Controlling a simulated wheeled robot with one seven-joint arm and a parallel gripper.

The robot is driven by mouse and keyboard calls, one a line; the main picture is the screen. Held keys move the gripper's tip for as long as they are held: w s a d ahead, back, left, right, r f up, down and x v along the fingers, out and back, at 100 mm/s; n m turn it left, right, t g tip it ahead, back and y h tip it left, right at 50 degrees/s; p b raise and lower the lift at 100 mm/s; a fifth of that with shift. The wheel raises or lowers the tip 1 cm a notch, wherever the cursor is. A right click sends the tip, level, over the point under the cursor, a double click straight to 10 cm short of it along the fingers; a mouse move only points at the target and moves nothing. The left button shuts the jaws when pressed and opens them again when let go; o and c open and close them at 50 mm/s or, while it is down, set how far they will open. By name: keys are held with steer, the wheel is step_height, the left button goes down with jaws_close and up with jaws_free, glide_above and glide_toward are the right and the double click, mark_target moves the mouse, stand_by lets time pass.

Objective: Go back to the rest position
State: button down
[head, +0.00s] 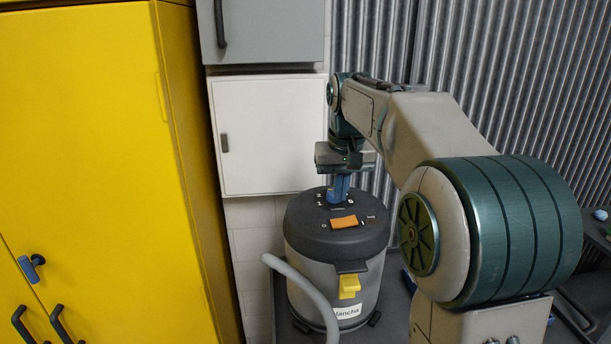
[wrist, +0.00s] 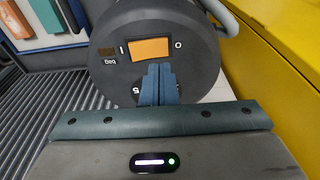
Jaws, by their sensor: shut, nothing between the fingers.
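My gripper (head: 339,189) points down just above the dark round lid of a grey canister vacuum (head: 310,262). Its two blue fingers are together, with nothing between them. In the wrist view my gripper (wrist: 158,84) shows in front of the vacuum's lid (wrist: 112,50). An orange rocker switch (wrist: 150,48), marked I and O, lies just beyond the fingertips there. The same orange switch (head: 344,222) shows in the head view, just below and right of the fingers. I cannot tell whether the fingertips touch the lid.
A tall yellow cabinet (head: 90,130) fills the left. A white wall cabinet (head: 268,135) and a grey one (head: 262,32) hang behind the vacuum. A grey hose (head: 305,290) curves at the vacuum's left. Corrugated metal (head: 500,70) covers the back right.

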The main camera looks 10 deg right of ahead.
steer(key=s+f+t, duration=0.1)
steer(key=s+f, duration=0.5)
steer(key=s, duration=0.7)
steer(key=s+f+t, duration=0.1)
steer(key=s+f, duration=0.5)
steer(key=s, duration=0.7)
steer(key=shift+f, duration=0.1)
